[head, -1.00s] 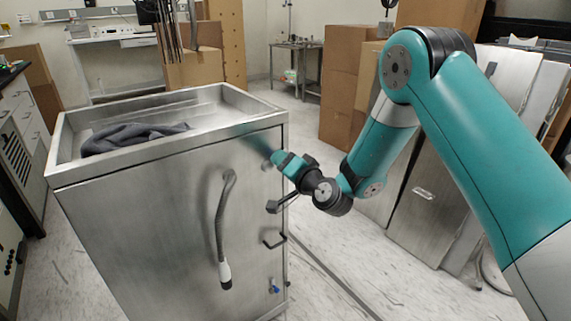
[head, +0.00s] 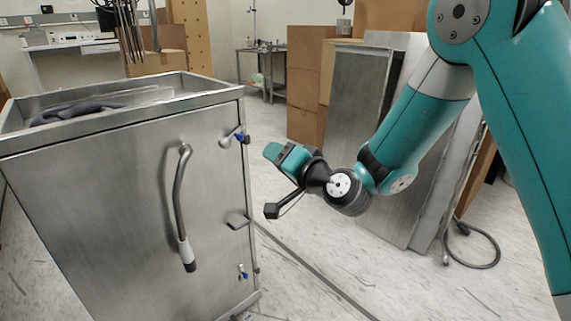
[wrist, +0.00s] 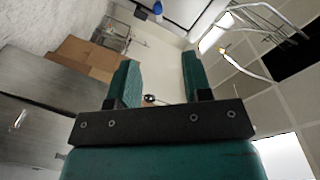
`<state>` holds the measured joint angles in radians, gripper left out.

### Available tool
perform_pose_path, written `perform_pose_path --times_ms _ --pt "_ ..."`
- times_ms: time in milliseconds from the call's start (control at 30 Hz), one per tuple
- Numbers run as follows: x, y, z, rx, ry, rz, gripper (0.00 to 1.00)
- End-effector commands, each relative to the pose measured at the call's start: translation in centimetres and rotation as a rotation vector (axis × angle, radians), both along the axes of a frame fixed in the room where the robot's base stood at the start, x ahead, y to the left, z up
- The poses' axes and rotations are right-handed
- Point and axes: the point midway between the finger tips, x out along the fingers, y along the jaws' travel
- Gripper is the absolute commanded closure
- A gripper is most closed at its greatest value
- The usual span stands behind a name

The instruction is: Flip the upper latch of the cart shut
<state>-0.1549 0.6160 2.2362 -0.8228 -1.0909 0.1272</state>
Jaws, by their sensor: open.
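The steel cart (head: 95,215) stands at left in the head view. Its upper latch (head: 239,137), with a blue tip, sits near the top of the front panel's right edge. A lower blue-tipped latch (head: 243,272) is near the bottom of that edge. My gripper (head: 270,151) is to the right of the upper latch, slightly lower in the picture and apart from it. In the wrist view my gripper (wrist: 158,72) has its two teal fingers spread with nothing between them. A blue tip (wrist: 157,8) shows at the top edge there; I cannot tell which latch it belongs to.
A curved hose-like handle (head: 181,205) hangs on the cart's front, and a small metal bracket (head: 238,221) sits between the latches. Dark cloth (head: 75,111) lies in the cart's top. Cardboard boxes (head: 306,85) and a steel cabinet (head: 360,130) stand behind.

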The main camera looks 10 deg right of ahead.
Motion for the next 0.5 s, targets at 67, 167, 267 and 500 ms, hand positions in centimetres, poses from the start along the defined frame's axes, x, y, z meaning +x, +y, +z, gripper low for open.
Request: perform_pose_path --times_ms 67,167,267,500 --pt "-0.21 -0.24 -0.08 -0.002 -0.001 0.0 0.55" --pt "-0.34 -0.53 0.02 0.001 0.001 -0.001 0.55" --pt "-0.32 -0.84 0.07 -0.001 0.0 -0.006 0.55" --pt "-0.49 -0.82 0.28 -0.01 0.004 0.006 0.55"
